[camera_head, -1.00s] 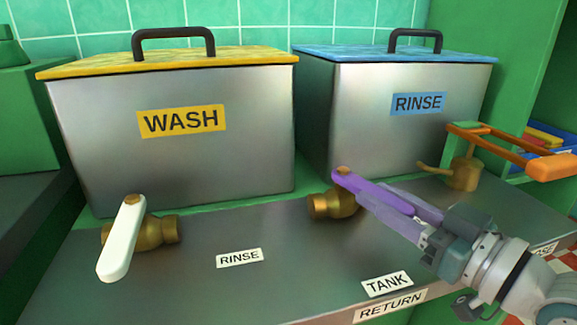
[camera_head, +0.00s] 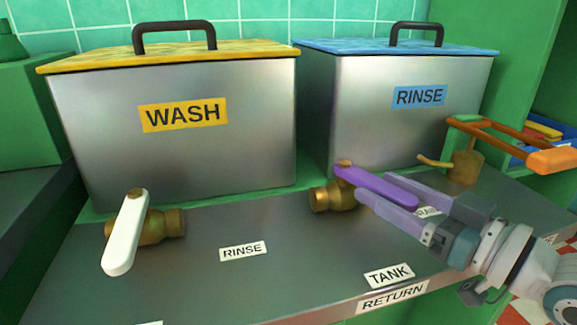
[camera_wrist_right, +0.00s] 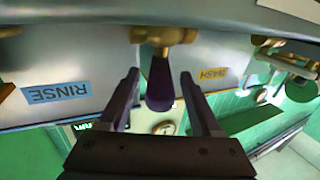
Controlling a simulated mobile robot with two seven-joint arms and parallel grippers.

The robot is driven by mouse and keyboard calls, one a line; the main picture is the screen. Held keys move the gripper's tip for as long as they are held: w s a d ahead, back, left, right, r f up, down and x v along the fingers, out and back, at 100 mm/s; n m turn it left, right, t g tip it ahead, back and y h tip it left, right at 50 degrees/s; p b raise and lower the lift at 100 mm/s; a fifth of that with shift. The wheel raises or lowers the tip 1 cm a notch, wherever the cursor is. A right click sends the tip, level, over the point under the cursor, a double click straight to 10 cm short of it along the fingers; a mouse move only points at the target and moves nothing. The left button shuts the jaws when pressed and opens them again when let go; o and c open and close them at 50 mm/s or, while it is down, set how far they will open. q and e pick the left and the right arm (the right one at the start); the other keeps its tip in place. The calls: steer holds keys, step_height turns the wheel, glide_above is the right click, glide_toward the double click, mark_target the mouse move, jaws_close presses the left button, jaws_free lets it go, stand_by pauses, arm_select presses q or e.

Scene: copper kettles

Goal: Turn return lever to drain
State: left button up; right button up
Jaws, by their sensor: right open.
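The return lever (camera_head: 380,186) is a purple handle on a brass valve (camera_head: 333,197), above the RETURN label (camera_head: 392,297). It points right and slightly toward me, toward a partly hidden label (camera_head: 429,211) that seems to read DRAIN. My right gripper (camera_head: 373,186) is open, with one finger on either side of the lever. In the right wrist view the lever (camera_wrist_right: 160,85) lies between the open fingers (camera_wrist_right: 160,76), with gaps visible on both sides. Whether a finger touches it is unclear. My left gripper is not in view.
A white lever (camera_head: 126,235) on another brass valve stands at the left. The WASH tank (camera_head: 180,155) and RINSE tank (camera_head: 400,130) stand behind. A brass fitting with an orange handle (camera_head: 500,140) is at the right.

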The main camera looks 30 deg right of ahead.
steer(key=shift+s, duration=0.1)
steer(key=p+v, duration=0.2)
steer(key=v, duration=0.7)
steer(key=shift+s+d, duration=0.1)
steer(key=shift+s, duration=0.3)
